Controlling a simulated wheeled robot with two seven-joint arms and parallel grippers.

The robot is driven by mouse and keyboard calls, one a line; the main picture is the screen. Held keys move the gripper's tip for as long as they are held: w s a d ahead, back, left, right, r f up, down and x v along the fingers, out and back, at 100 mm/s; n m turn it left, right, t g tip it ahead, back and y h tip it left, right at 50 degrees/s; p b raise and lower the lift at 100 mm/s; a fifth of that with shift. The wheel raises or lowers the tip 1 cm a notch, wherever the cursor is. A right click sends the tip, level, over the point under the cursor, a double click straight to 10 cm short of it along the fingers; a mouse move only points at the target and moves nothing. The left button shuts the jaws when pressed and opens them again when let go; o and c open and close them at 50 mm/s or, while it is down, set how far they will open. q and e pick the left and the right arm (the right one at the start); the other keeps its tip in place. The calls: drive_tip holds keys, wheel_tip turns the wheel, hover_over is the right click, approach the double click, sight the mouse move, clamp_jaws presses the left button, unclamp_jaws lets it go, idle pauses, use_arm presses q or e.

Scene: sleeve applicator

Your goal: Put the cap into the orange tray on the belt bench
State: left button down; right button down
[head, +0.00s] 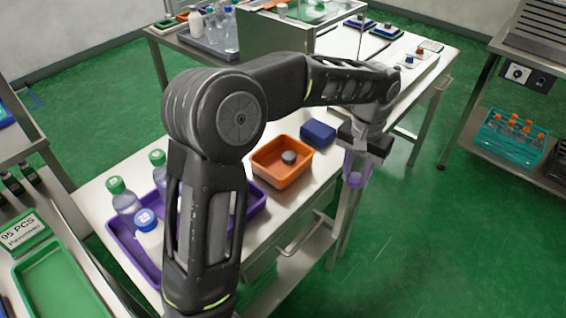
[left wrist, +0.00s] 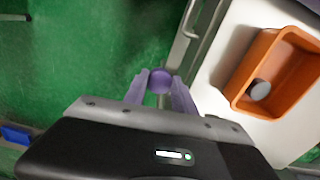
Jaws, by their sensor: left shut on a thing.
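My left gripper (head: 356,172) hangs beyond the bench's right edge, above the green floor. Its lavender fingers are shut on a round purple cap, which shows between the fingertips in the left wrist view (left wrist: 160,82). The cap is small and partly covered by the fingers. The orange tray (head: 264,170) sits on the belt bench, left of the gripper in the head view. It also shows at the right of the left wrist view (left wrist: 250,68). A grey round piece (head: 289,157) lies inside the tray. My right gripper is out of view.
A dark blue box (head: 318,132) stands beside the orange tray. A purple tray (head: 117,229) with capped bottles lies at the near end, partly behind my arm. A metal drawer handle (head: 302,234) sticks out from the bench side. Open floor lies to the right.

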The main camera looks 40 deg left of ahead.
use_arm(q)
drive_tip(key=shift+a+r+n+p, duration=0.25)
drive_tip(key=shift+a+n+p, duration=0.05)
drive_tip(key=shift+a+n, duration=0.2)
drive_tip(key=s+a+r+n+p, duration=0.3)
drive_tip(key=a+r+n+p, duration=0.25)
drive_tip(key=a+n, duration=0.55)
wheel_tip(320, 180, up, 3)
drive_tip(key=n+p, duration=0.4)
drive_tip(key=n, duration=1.1)
hover_over(275, 172)
drive_tip(key=shift+f, duration=0.2)
drive_tip(key=shift+f+p, duration=0.35)
drive_tip(key=shift+f, duration=2.75)
wheel_tip(275, 172, down, 4)
drive_tip(key=shift+r+p, duration=0.2)
drive_tip(key=shift+p, duration=0.15)
drive_tip(key=shift+f, duration=0.1)
